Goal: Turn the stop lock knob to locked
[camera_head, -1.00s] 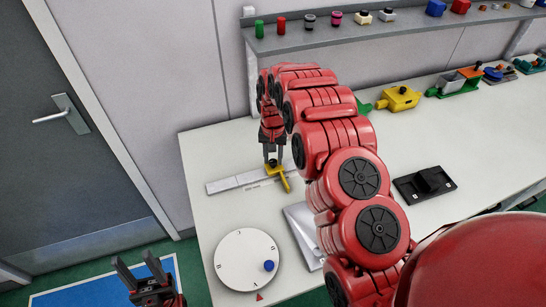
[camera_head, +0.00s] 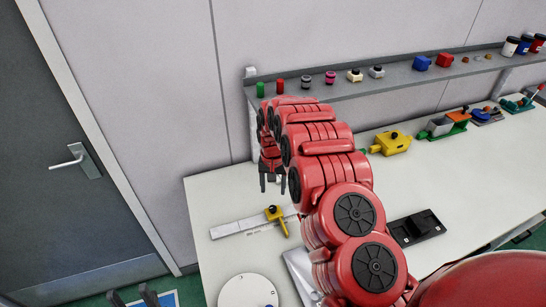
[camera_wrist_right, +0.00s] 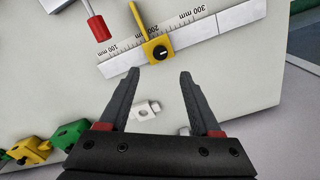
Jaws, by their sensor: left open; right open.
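The stop lock knob (camera_head: 273,209) is a small black knob on the yellow stop (camera_head: 281,223), which sits across the white ruler (camera_head: 240,228) on the table. In the right wrist view the knob (camera_wrist_right: 160,52) shows a small light mark, and the yellow stop (camera_wrist_right: 152,38) has a long arm. My right gripper (camera_head: 273,189) is open and empty, apart from the knob and above it. In the wrist view its fingertips (camera_wrist_right: 159,75) point toward the knob, which lies just beyond them. My left gripper (camera_head: 132,296) is open at the bottom left, partly cut off.
A round white dial (camera_head: 248,291) lies at the table's front. A black holder (camera_head: 416,227) and a yellow block (camera_head: 392,142) stand to the right. A shelf (camera_head: 400,80) with small parts runs along the wall. My right arm hides the table's middle.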

